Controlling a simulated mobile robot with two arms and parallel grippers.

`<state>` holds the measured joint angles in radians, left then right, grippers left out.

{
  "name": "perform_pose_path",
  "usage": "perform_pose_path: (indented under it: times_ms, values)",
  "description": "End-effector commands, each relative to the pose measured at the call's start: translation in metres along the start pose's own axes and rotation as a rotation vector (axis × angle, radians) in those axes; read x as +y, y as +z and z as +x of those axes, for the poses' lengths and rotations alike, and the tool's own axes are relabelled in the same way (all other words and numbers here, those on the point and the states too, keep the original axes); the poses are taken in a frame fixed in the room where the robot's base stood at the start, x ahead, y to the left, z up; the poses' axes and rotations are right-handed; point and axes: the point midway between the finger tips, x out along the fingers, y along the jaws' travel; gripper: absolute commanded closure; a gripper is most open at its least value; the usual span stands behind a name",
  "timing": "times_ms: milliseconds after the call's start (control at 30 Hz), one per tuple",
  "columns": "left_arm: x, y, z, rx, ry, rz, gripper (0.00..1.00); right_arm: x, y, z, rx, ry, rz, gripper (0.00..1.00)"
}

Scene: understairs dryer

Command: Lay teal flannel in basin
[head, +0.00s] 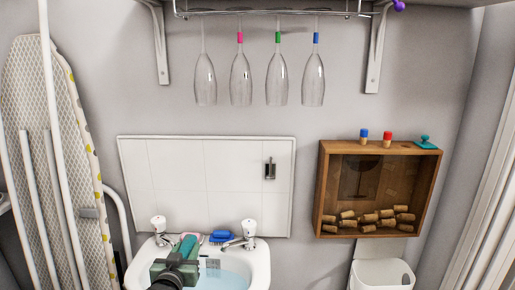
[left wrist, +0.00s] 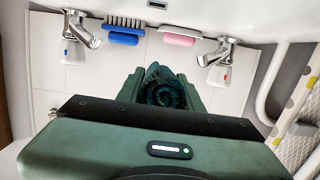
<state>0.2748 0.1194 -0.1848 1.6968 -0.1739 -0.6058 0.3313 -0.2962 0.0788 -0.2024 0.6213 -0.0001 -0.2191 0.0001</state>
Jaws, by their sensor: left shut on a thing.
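My left gripper (head: 186,250) is over the left part of the white basin (head: 262,266), near its back rim and between the two taps. It is shut on the dark teal flannel (left wrist: 165,88), which shows bunched between the fingers in the left wrist view. In the head view the flannel is hard to tell from the green fingers. The basin holds pale blue water (head: 226,280). Part of the basin is hidden behind my left gripper and arm. My right gripper is in neither view.
A left tap (head: 159,227) and right tap (head: 248,232) stand on the back rim. A blue brush (head: 221,236) and pink soap (left wrist: 180,38) lie between them. An ironing board (head: 40,110) leans at left. Glasses (head: 240,78) hang above; a cork box (head: 322,190) is at right.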

Motion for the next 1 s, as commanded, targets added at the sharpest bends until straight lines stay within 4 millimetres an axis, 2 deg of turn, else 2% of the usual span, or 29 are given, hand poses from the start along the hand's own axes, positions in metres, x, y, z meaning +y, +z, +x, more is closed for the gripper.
perform_pose_path:
  times_ms: [33,300,333,400,767,867,1000]
  values:
    - [0.0,0.004,0.001,0.002,0.0,0.001,1.0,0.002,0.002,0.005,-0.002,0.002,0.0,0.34]
    - [0.0,0.003,0.001,0.001,0.0,0.0,1.0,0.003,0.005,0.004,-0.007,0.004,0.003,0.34]
    - [0.0,0.003,0.001,0.001,0.0,0.0,0.55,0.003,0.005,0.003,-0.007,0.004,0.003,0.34]
    - [0.0,0.003,0.001,0.001,0.0,0.0,0.38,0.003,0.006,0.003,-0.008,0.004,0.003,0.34]
    - [0.0,0.003,-0.002,0.0,0.0,0.0,0.38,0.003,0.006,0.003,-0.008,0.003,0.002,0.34]
    - [0.0,0.004,-0.012,0.0,0.001,-0.001,0.38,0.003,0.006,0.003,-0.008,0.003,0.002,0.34]
    - [0.0,0.004,-0.036,0.0,0.001,0.0,0.38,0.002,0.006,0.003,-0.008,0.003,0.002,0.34]
